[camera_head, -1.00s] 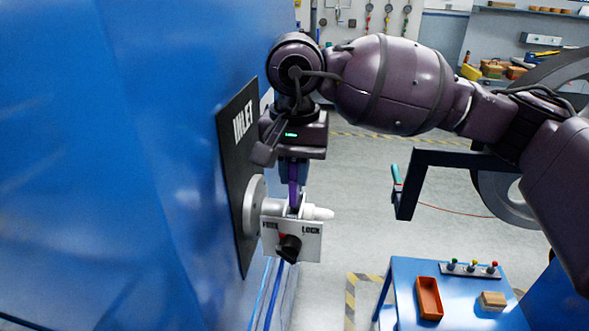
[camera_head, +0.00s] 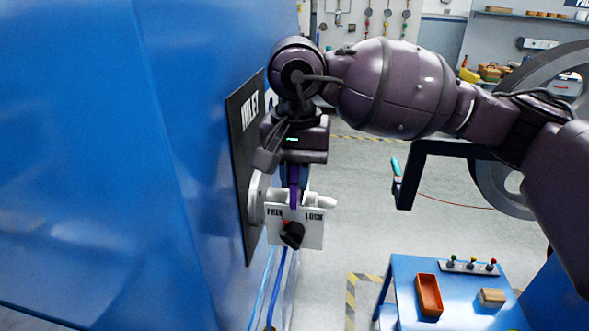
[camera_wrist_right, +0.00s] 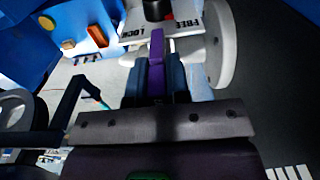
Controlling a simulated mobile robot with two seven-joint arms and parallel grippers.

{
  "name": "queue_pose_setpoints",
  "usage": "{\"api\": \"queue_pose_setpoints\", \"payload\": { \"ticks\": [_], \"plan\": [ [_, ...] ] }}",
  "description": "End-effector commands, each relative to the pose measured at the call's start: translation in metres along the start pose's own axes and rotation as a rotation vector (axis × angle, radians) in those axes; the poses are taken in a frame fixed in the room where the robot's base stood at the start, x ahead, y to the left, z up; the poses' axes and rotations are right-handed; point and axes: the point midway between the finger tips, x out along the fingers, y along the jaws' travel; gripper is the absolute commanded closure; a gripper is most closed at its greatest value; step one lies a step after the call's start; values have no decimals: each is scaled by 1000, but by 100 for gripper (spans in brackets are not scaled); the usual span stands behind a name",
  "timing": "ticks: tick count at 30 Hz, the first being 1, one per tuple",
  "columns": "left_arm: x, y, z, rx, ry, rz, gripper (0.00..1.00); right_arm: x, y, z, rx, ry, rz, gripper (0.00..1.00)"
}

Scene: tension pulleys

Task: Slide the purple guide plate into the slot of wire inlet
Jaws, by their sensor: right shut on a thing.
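The purple guide plate (camera_head: 294,190) is upright between the fingers of my right gripper (camera_head: 293,178), which is shut on it. It also shows in the right wrist view (camera_wrist_right: 156,65), with its far end at the wire inlet. The wire inlet (camera_head: 325,202) is a white fitting on a round flange, with a white FREE/LOCK plate and a black knob (camera_head: 292,235). The guide plate's lower end meets the top of the inlet; how deep it sits in the slot cannot be told. My left gripper is not in view.
A black INLET panel (camera_head: 241,160) is on the blue machine wall (camera_head: 120,150) at left, close beside my right gripper. A blue table (camera_head: 395,290) with an orange tray (camera_head: 429,295) stands at the lower right. Floor shows between them.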

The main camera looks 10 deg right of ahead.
Motion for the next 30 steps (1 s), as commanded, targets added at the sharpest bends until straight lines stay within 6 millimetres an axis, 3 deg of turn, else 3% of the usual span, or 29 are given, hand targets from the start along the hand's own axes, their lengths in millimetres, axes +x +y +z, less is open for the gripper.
{"api": "queue_pose_setpoints", "payload": {
  "ticks": [30],
  "plan": [
    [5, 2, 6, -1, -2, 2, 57, -13, 2, -26, 0, -4, 2, 100]
  ]
}}
